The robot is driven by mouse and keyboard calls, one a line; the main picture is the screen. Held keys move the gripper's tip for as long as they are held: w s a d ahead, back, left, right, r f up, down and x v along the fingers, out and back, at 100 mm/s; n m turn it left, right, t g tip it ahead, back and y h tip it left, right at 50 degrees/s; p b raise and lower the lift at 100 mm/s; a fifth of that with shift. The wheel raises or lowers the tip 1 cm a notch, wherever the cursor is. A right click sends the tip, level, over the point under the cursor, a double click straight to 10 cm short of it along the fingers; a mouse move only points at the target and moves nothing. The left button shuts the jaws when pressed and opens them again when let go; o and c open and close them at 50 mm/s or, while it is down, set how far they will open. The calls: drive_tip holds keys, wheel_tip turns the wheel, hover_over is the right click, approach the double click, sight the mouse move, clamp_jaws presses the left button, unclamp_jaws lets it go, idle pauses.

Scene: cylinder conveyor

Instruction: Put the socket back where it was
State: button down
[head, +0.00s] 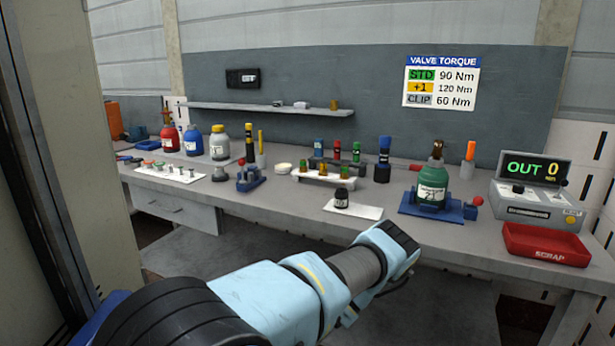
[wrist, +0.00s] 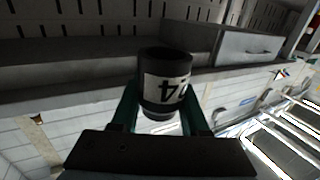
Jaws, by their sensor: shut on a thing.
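My gripper (wrist: 160,125) is shut on a black socket (wrist: 165,62) with a white label; its digits, apparently 24, look upside down in the wrist view. The green fingers (wrist: 128,110) grip it from both sides. In the head view my wrist is in front of the bench's front edge, and the fingers and held socket are hidden. A small dark cylinder (head: 342,197) with a pale marking stands on a white mat (head: 369,212) on the bench; no fingers are around it. A white rack (head: 346,182) with several small coloured pieces stands behind it.
A green bottle (head: 432,186) stands on a blue base (head: 408,206) right of the mat. A red scrap tray (head: 545,243) and a display box (head: 535,205) are at the right. Several bottles and a white strip (head: 152,173) are left. Bare bench lies left of the mat.

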drive_tip(key=shift+s+d+f, duration=0.1)
drive_tip(key=shift+d, duration=0.1)
drive_tip(key=shift+r, duration=0.35)
idle(0.8)
idle(0.6)
